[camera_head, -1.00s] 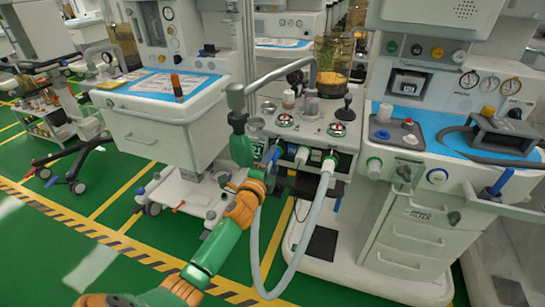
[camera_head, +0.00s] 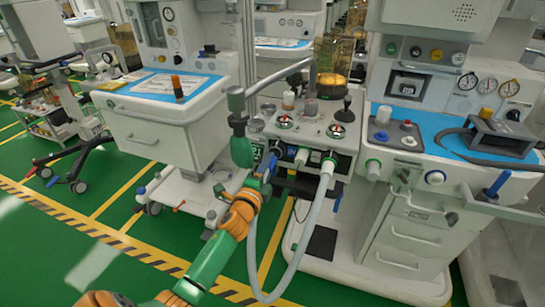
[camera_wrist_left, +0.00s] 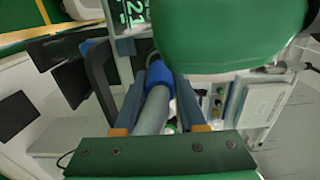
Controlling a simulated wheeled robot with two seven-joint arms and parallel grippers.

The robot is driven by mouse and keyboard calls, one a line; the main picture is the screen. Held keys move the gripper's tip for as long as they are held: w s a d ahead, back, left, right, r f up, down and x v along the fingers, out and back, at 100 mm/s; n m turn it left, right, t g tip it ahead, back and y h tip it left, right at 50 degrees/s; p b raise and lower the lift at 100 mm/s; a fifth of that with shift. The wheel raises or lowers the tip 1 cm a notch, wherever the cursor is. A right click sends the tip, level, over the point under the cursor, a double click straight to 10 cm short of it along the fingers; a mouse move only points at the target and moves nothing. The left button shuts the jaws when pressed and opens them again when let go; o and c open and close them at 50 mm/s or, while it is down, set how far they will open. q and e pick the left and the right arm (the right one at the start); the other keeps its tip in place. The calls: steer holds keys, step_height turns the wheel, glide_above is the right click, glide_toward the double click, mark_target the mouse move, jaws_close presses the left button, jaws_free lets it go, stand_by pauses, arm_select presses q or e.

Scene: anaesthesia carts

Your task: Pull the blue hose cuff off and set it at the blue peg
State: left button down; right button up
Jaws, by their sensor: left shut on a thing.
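My left gripper (camera_head: 267,168) is at the front of the middle cart, just left of its white ports. In the left wrist view its two fingers are shut on the blue hose cuff (camera_wrist_left: 154,75), with the grey hose (camera_wrist_left: 153,112) running back between them. I cannot tell whether the cuff is clear of its port. In the head view the hose (camera_head: 312,222) hangs in a loop from the green-collared port (camera_head: 328,159). The blue peg (camera_head: 498,183) stands on a grey rail at the right cart's front. My right gripper is out of view.
The left cart (camera_head: 165,132) stands close beside my left arm. The right cart's blue top (camera_head: 440,150) carries a grey box (camera_head: 497,137) and a tray (camera_head: 396,135). The open green floor (camera_head: 125,230) lies in front at the left.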

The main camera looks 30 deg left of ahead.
arm_select(q)
steer(key=shift+p+v, duration=0.5)
steer(key=shift+v, duration=1.15)
steer(key=s+d+r+m+h+p, duration=0.3)
steer(key=d+r+h, duration=0.15)
steer(key=r, duration=0.35)
steer(key=s+d+r+m+h+p, duration=0.3)
steer(key=s+r+h, duration=0.15)
steer(key=r, duration=0.35)
steer(key=s+d+r+m+g+h+p, duration=0.3)
steer(key=s+d+m+g+h+p, duration=0.2)
steer(key=s+d+m+g+h, duration=0.2)
steer(key=s+d+h, duration=0.2)
steer(key=s, duration=0.2)
steer(key=shift+m+h, duration=0.3)
steer(key=shift+h, duration=0.1)
